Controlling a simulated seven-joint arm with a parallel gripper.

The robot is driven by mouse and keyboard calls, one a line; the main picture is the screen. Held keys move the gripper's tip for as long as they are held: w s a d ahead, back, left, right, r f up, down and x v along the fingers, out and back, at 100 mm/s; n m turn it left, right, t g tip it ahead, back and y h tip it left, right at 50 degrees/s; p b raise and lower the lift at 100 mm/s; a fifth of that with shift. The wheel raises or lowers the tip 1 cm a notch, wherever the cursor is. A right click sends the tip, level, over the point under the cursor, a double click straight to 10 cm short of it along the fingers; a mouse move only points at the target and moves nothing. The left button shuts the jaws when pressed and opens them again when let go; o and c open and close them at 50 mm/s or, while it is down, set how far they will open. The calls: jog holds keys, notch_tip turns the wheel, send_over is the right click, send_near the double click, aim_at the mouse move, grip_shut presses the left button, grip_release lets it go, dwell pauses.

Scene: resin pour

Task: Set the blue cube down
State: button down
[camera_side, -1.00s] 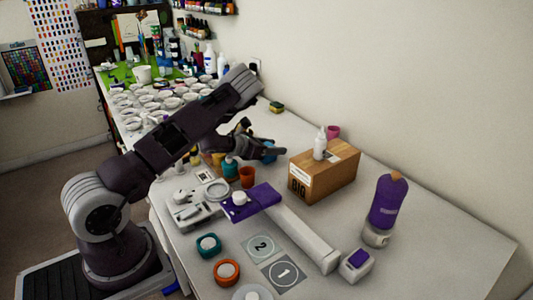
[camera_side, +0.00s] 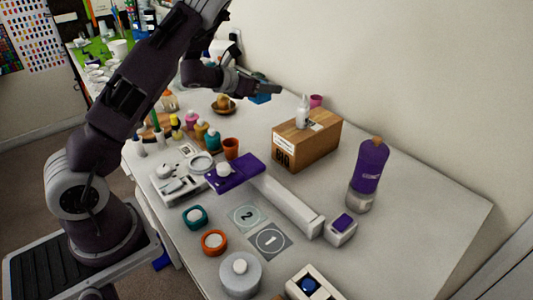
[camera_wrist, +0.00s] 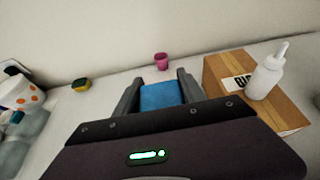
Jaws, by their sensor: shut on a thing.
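The blue cube (camera_wrist: 160,96) is between the two fingers of my gripper (camera_wrist: 158,90) in the wrist view. In the side view the cube (camera_side: 261,98) shows at the end of my gripper (camera_side: 262,90), partly hidden by the fingers. My gripper is shut on it and holds it above the back part of the table, to the left of the cardboard box. The cube appears raised clear of the table surface.
The cardboard box (camera_side: 322,148) carries a white bottle (camera_side: 302,113). A pink cup (camera_side: 316,101) stands behind it. A purple bottle (camera_side: 371,165) stands right. Table behind the orange cup (camera_side: 231,148) is clear.

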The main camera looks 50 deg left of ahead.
jog(key=s+d+r, duration=0.2)
jog(key=d+r, duration=0.1)
jog(key=d, duration=0.6)
jog(key=s+d+r, duration=0.2)
jog(key=d+r, duration=0.1)
jog(key=d, duration=0.6)
notch_tip(320, 180, up, 6)
jog(key=w+a+f, duration=0.1)
jog(key=w+a, duration=0.2)
jog(key=a, duration=0.6)
jog(key=w+a+f, duration=0.1)
jog(key=w+a, duration=0.2)
jog(key=a, duration=0.6)
notch_tip(320, 180, down, 23)
jog(key=shift+s+r, duration=0.1)
jog(key=shift+s, duration=0.05)
